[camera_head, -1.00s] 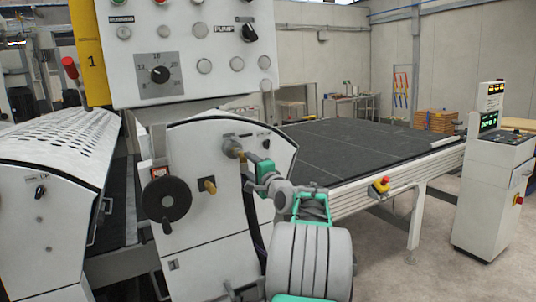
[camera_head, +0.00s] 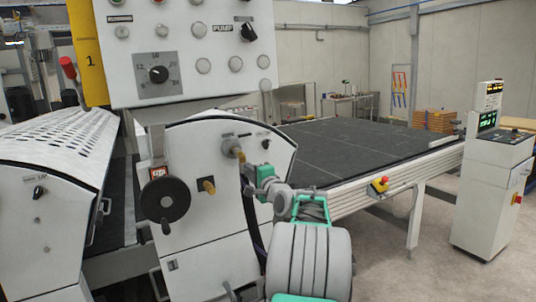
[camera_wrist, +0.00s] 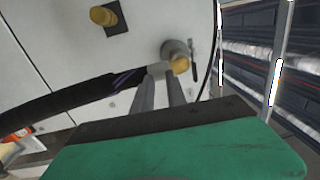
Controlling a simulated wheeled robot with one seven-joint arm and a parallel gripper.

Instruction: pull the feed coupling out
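The feed coupling (camera_wrist: 159,69) is a small grey piece with a brass end, on the end of a black hose (camera_wrist: 65,99) in the wrist view. My gripper (camera_wrist: 160,77) has both fingertips closed around it. Its brass end meets or lies right in front of a round grey port (camera_wrist: 173,47) on the white panel; I cannot tell whether any of it is still inside. In the head view my gripper (camera_head: 247,170) is just right of and below that port (camera_head: 230,145), and its fingers are largely hidden.
A second brass fitting (camera_head: 208,186) sits on the panel, also in the wrist view (camera_wrist: 103,16). A black handwheel (camera_head: 166,200) is left of it. The control box (camera_head: 190,50) hangs above. A dark conveyor bed (camera_head: 350,140) with a red emergency button (camera_head: 380,182) lies to the right.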

